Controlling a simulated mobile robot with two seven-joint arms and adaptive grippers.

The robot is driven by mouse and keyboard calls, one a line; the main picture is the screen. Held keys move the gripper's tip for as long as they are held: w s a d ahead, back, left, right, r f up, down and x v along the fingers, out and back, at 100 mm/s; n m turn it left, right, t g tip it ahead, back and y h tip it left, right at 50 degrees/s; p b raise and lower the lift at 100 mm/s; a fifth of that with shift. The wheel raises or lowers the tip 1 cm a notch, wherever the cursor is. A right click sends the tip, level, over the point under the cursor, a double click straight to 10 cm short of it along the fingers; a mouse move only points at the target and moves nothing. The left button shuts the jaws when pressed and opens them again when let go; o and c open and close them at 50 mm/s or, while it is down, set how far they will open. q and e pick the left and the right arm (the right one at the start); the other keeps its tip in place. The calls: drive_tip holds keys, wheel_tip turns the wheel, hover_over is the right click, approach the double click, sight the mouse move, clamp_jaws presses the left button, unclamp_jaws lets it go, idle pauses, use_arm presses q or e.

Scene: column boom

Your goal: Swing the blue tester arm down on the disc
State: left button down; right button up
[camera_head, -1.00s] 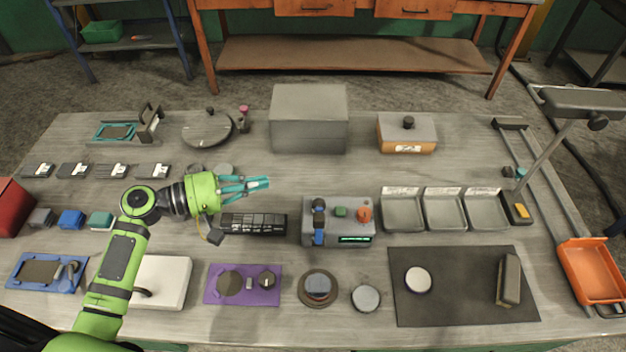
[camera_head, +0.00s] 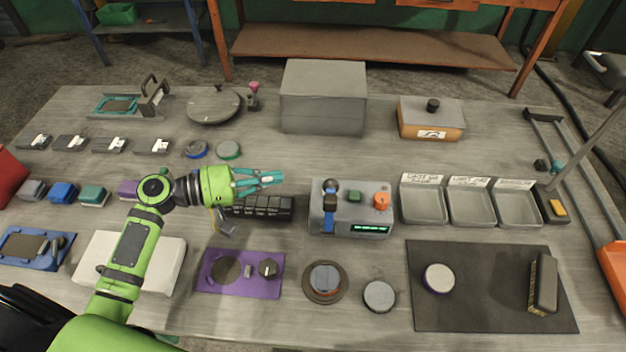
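The tester is a grey box (camera_head: 375,199) with a blue arm (camera_head: 329,212), a green button, an orange knob and a lit green display. The blue arm lies along the left part of its top, with a dark round end at the back. I cannot tell whether a disc lies under it. My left gripper (camera_head: 277,180) is left of the tester, above a black ribbed block (camera_head: 270,207), apart from the blue arm. Its teal fingers point right, with a small gap between them and nothing held. My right gripper is out of view.
A grey disc (camera_head: 380,296) lies in front of the tester, beside a round stand (camera_head: 312,287). A pale disc (camera_head: 439,278) lies on the dark mat (camera_head: 475,308). Grey trays (camera_head: 423,205) stand to the right, a big grey box (camera_head: 323,98) behind.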

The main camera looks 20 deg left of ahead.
sight(318, 180)
use_arm(q)
drive_tip(key=p+x, duration=0.3)
drive_tip(key=x, duration=0.7)
drive_tip(key=shift+r+p, duration=0.2)
drive_tip(key=shift+p, duration=0.15)
drive_tip(key=s, duration=0.1)
drive_tip(key=s+p, duration=0.1)
drive_tip(key=s+r+p, duration=0.1)
drive_tip(key=shift+d, duration=0.35)
drive_tip(key=shift+s+p, duration=0.4)
drive_tip(key=shift+w+d+f, duration=0.1)
